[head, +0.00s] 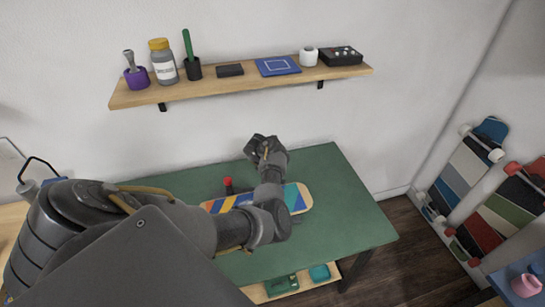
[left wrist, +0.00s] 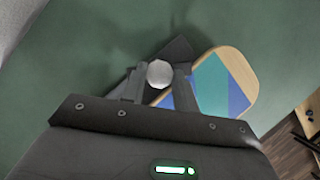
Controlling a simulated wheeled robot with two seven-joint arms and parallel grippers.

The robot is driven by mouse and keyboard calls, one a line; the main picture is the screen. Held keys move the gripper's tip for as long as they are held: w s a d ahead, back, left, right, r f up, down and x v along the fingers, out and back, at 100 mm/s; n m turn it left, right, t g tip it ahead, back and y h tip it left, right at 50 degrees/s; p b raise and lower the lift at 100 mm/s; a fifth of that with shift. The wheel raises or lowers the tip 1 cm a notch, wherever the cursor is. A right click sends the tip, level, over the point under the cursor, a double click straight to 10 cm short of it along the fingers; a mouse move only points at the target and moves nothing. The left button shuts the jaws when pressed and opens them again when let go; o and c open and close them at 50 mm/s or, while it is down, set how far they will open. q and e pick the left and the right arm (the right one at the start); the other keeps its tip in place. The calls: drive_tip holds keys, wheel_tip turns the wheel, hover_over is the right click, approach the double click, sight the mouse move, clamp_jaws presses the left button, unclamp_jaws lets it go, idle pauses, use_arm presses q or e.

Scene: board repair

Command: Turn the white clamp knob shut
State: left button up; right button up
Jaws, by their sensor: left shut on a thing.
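The white clamp knob (left wrist: 160,73) shows in the left wrist view as a pale round cap between the two fingertips of my left gripper (left wrist: 157,82), which is shut on it. A dark clamp part (left wrist: 178,50) lies around the knob, beside the striped skateboard deck (left wrist: 212,85). In the head view my left gripper (head: 265,150) is over the far side of the green table, past the deck (head: 296,197); the knob is hidden there by the gripper and wrist. My right gripper is not in view.
A red-topped dark post (head: 228,183) stands by the deck, left of my wrist. The green table top (head: 340,220) is clear to the right. A wall shelf (head: 225,84) with several items is above, and skateboards (head: 467,172) lean at the right.

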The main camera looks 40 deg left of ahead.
use_arm(q)
drive_tip(key=m+h+p, duration=0.1)
drive_tip(key=m, duration=0.2)
drive_tip(key=shift+a+r+m, duration=0.1)
drive_tip(key=shift+a+m, duration=0.05)
drive_tip(key=shift+m, duration=0.25)
drive_tip(key=m+h+p, duration=0.1)
drive_tip(key=m, duration=0.1)
drive_tip(key=shift+w+a+m+g, duration=0.1)
drive_tip(key=shift+m+g, duration=0.3)
drive_tip(key=shift+m+h+p, duration=0.3)
drive_tip(key=shift+m+h, duration=0.3)
drive_tip(key=shift+m, duration=0.6)
drive_tip(key=shift+w+a+m+g+h, duration=0.1)
drive_tip(key=shift+m+g+h, duration=0.3)
drive_tip(key=shift+m, duration=0.8)
drive_tip(key=shift+g, duration=0.3)
drive_tip(key=o, duration=1)
drive_tip(key=shift+c, duration=0.2)
drive_tip(key=p+v, duration=0.1)
drive_tip(key=v, duration=0.9)
drive_tip(key=shift+r, duration=0.3)
